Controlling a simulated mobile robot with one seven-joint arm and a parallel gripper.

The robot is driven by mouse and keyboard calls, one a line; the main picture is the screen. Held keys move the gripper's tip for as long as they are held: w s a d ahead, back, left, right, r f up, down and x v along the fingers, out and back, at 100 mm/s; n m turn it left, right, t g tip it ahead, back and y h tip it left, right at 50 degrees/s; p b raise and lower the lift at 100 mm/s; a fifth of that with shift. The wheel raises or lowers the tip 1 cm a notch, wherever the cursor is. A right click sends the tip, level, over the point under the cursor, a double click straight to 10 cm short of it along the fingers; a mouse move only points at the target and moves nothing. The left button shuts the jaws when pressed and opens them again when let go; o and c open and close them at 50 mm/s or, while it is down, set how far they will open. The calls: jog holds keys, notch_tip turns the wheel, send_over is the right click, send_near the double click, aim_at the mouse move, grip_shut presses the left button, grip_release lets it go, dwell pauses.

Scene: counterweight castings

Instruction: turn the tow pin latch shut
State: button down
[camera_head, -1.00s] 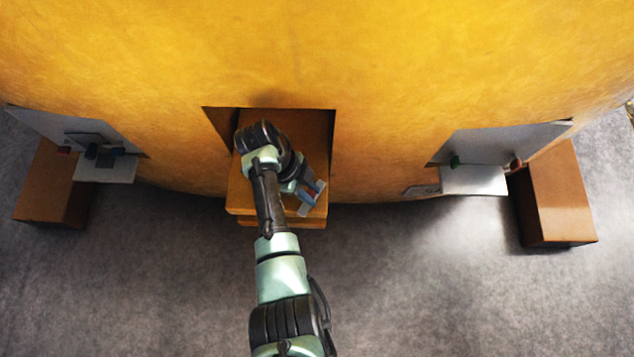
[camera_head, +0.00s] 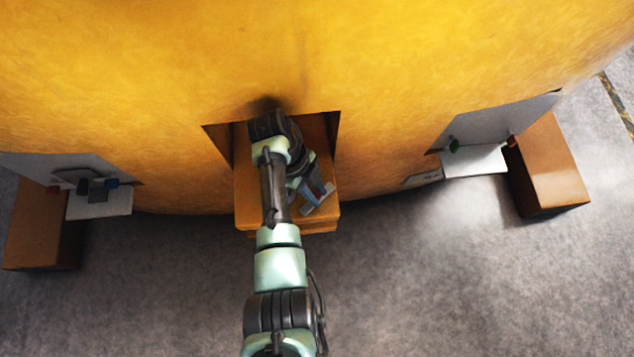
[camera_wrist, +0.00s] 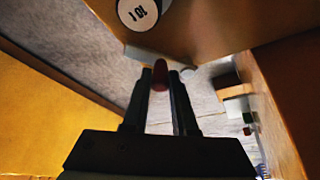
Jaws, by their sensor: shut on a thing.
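My gripper (camera_head: 316,196) is low in front of the orange-brown block (camera_head: 245,205) in the middle recess of the yellow body. In the wrist view my gripper (camera_wrist: 165,75) is shut on a small dark red piece (camera_wrist: 160,76), which looks like a latch handle. The piece stands between the fingertips, with its far end showing past them. I cannot tell how far the latch is turned. My arm and wrist hide much of the recess in the head view, and the rest of the latch cannot be made out.
A round white tag marked 101 (camera_wrist: 139,12) is close by in the wrist view. Another with green and red knobs (camera_head: 470,160) is at right. Brown blocks (camera_head: 550,165) flank them. Grey floor is clear in front.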

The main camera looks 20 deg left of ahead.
aim_at(316, 193)
jog(key=shift+a, duration=0.1)
jog(key=c, duration=0.7)
grip_release()
notch_tip(316, 193, up, 10)
jog(key=shift+p, duration=0.55)
